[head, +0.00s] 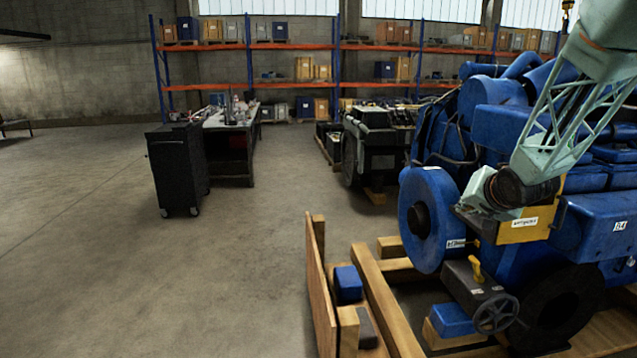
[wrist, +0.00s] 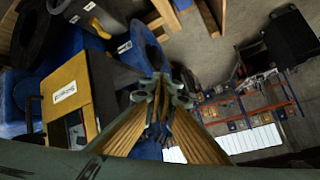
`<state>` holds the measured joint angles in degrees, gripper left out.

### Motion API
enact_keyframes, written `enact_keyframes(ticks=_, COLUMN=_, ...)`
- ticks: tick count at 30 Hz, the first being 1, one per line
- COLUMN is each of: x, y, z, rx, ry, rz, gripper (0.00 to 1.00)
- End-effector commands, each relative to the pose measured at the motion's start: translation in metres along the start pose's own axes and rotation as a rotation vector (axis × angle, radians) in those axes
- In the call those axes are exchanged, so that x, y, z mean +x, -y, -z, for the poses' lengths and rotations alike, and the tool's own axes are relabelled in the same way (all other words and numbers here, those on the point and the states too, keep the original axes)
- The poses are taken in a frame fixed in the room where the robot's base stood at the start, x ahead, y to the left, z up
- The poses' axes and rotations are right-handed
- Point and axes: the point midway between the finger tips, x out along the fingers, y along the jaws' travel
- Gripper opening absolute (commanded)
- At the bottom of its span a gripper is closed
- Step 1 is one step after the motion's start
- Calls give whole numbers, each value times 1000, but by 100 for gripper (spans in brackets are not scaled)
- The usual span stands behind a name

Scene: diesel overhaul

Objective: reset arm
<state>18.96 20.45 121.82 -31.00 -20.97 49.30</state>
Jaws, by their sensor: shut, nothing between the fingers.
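My arm reaches down from the upper right in the head view, in front of the large blue diesel engine (head: 500,120). Its end is close to a yellow box with a label (head: 525,226) on the engine; the fingers cannot be made out there. In the wrist view my gripper (wrist: 163,90) points away from the camera, its fingertips together and nothing held. The yellow labelled box (wrist: 66,92) lies to its left in that view, apart from the fingers. A blue round housing (wrist: 146,46) shows just beyond the fingertips.
A handwheel (head: 496,314) and wooden beams (head: 385,300) lie below the engine. A blue block (head: 348,284) sits in a wooden tray. A black tool cabinet (head: 177,170), workbench (head: 231,118) and shelving (head: 290,46) stand behind. Open floor (head: 110,270) lies at left.

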Motion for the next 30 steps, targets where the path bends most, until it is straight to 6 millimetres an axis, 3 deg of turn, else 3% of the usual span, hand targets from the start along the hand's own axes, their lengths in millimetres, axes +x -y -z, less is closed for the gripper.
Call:
enact_keyframes(ticks=14, x=-92, y=19, z=-14, rx=-101, ry=55, rz=-94, gripper=0)
enact_keyframes(ticks=30, x=-199, y=31, z=-54, rx=-205, ry=153, rz=-170, gripper=0)
